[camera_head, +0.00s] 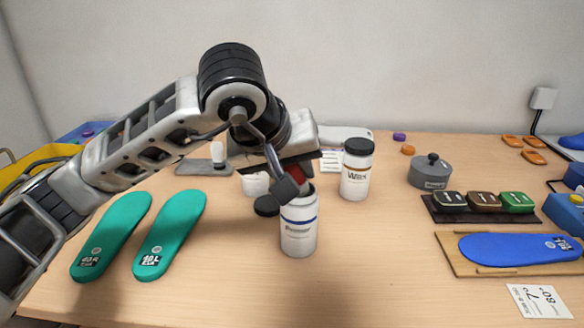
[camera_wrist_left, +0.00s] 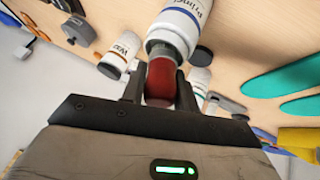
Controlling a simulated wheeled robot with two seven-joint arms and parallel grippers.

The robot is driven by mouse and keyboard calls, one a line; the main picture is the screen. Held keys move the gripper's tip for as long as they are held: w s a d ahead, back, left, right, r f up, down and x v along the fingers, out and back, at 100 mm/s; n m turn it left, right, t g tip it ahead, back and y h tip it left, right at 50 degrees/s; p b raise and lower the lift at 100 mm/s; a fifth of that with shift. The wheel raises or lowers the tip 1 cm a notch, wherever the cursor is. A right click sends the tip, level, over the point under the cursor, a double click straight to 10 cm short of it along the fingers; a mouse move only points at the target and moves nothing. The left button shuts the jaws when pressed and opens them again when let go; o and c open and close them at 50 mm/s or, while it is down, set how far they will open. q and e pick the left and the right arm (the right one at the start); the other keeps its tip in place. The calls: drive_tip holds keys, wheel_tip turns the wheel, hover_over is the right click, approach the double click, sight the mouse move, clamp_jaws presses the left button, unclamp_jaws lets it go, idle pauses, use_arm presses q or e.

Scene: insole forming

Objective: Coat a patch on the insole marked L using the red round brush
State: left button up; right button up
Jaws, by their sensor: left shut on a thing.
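My left gripper (camera_head: 291,184) is shut on the red round brush; its red handle (camera_wrist_left: 161,82) shows between the fingers in the left wrist view. The brush is over the mouth of the open white jar with a blue band (camera_head: 299,232), which also shows in the wrist view (camera_wrist_left: 172,32). The bristles are hidden, and I cannot tell how deep they are. Two teal insoles lie flat at the left. The right one (camera_head: 171,232) seems to be marked L, the left one (camera_head: 113,232) R. My right gripper is not in view.
A dark lid (camera_head: 266,206) lies beside the open jar. A closed "Wax" jar (camera_head: 356,172) stands behind right. A grey lidded pot (camera_head: 430,172), several colour blocks (camera_head: 484,202) and a blue insole on a board (camera_head: 520,247) are at the right. The front middle of the table is clear.

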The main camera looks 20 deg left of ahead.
use_arm(q)
drive_tip(key=shift+f, duration=0.2)
drive_tip(key=shift+r+p, duration=2.15)
drive_tip(key=shift+r, duration=1.5)
drive_tip(key=shift+f, duration=0.15)
